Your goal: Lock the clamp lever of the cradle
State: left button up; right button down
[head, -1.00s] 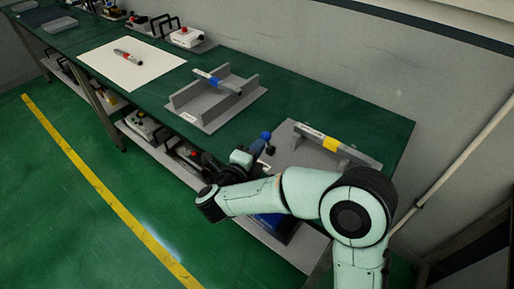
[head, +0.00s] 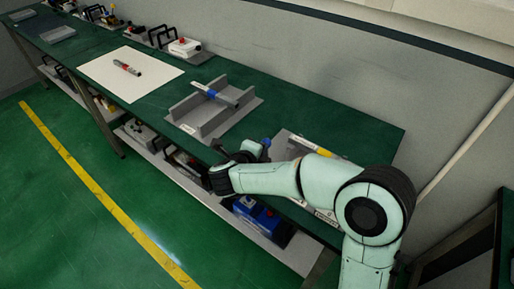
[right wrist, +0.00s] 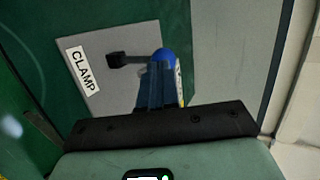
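The cradle (head: 283,143) is a grey plate on the right part of the bench, partly hidden by my right arm in the head view. A rod with a yellow band (head: 312,146) lies on it. The clamp's blue ball knob (head: 266,142) shows at the plate's left edge. In the right wrist view the knob (right wrist: 165,54) is at the centre, with a black arm and pad (right wrist: 117,59) to its left and a CLAMP label (right wrist: 82,71). My right gripper (right wrist: 155,88) is right at the knob; its fingers overlap it, so grip and contact are unclear. My left gripper is out of view.
A second grey cradle (head: 188,131) with a blue-banded rod stands to the left. Boxes sit on the lower shelf, including a blue one (head: 262,217). The bench's right end is clear.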

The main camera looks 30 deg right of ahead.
aim_at(269, 141)
jog(key=shift+w+d+r+g+y+p, duration=0.2)
jog(key=shift+w+d+r+y+p, duration=0.15)
jog(key=shift+d+p, duration=0.25)
jog(key=shift+w+d+r+g+y+p, duration=0.2)
jog(key=shift+w+d+y+p, duration=0.05)
jog(key=shift+d+y+p, duration=0.25)
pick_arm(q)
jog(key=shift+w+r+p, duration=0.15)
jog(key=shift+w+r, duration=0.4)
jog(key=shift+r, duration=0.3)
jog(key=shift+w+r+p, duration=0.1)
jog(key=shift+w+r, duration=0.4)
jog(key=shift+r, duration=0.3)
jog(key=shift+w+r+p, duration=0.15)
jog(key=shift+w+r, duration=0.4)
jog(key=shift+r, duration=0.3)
pick_arm(e)
jog(key=shift+w+d+f, duration=0.1)
jog(key=shift+w+d, duration=0.15)
jog(key=shift+d, duration=0.65)
